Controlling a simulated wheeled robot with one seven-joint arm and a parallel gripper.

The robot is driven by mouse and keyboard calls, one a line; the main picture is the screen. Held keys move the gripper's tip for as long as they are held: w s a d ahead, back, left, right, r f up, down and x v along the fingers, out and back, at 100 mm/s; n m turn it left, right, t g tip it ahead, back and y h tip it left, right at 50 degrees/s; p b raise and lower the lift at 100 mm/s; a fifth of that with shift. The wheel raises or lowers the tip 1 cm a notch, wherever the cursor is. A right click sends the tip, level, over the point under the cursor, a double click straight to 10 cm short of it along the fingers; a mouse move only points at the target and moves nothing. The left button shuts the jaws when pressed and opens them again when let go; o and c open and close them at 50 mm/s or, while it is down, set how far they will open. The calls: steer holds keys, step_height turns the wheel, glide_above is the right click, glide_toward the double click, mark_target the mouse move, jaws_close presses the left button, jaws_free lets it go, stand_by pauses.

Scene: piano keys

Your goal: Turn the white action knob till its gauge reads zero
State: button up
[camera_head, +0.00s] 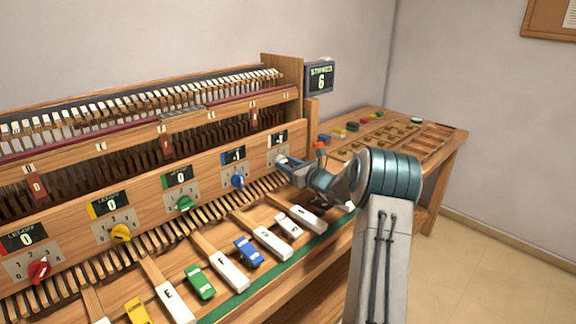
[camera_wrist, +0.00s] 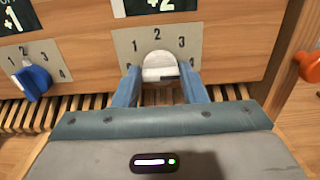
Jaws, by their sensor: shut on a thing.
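The white knob (camera_wrist: 160,66) sits on a grey dial plate in the wrist view, with 1, 2 and 3 printed around its top. My gripper (camera_wrist: 161,78) has one blue finger on each side of the knob and is shut on it. The dark gauge (camera_wrist: 168,5) above is cut off by the top edge; a 2 shows on it. In the head view the gauge (camera_head: 279,140) is small and hard to read, and my gripper (camera_head: 284,162) reaches the panel from the right, covering most of the knob. A dark mark shows on the knob's lower right.
The blue knob (camera_wrist: 36,80) is to the left, under a gauge reading +1. Green (camera_head: 184,203), yellow (camera_head: 121,233) and red (camera_head: 39,271) knobs follow, each gauge reading 0. An orange-red object (camera_wrist: 308,66) is at the right. Keys (camera_head: 272,242) lie below the panel.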

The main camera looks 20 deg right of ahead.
steer(key=shift+f+b, duration=0.1)
steer(key=shift+b, duration=0.3)
steer(key=n+b, duration=0.8)
steer(key=b, duration=0.7)
steer(key=shift+s+a+n, duration=0.1)
steer(key=shift+n, duration=0.3)
steer(key=o, duration=1)
